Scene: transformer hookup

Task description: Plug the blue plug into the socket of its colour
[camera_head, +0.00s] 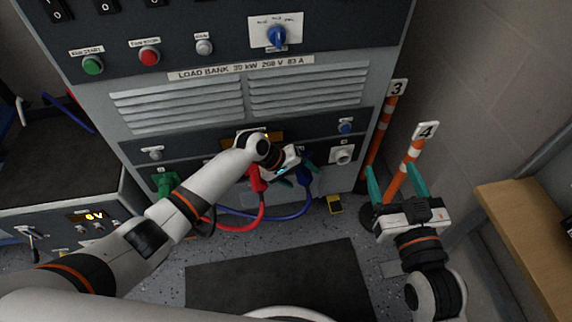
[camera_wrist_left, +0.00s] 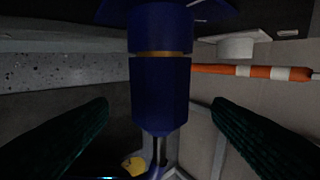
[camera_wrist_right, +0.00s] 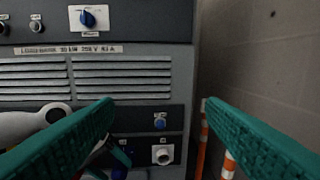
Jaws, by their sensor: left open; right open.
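The blue plug (camera_wrist_left: 160,90) stands upright in the left wrist view, its cable hanging from its lower end. Above a thin gold ring, its top meets a blue part under a blue flange (camera_wrist_left: 196,12) on the panel, which looks like the blue socket. I cannot tell how deep it sits. My left gripper (camera_head: 300,174) is open, with one finger on each side of the plug and visible gaps in the left wrist view (camera_wrist_left: 160,115). In the head view the blue plug (camera_head: 305,177) is partly hidden by this gripper. My right gripper (camera_head: 394,168) is open and empty, right of the cabinet.
A red plug (camera_head: 258,180) and a green plug (camera_head: 167,183) are at the cabinet's lower panel, left of the blue one. A white socket (camera_head: 342,154) is to the right. Orange-white posts (camera_head: 408,160) stand near my right gripper. A wooden bench (camera_head: 525,225) is far right.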

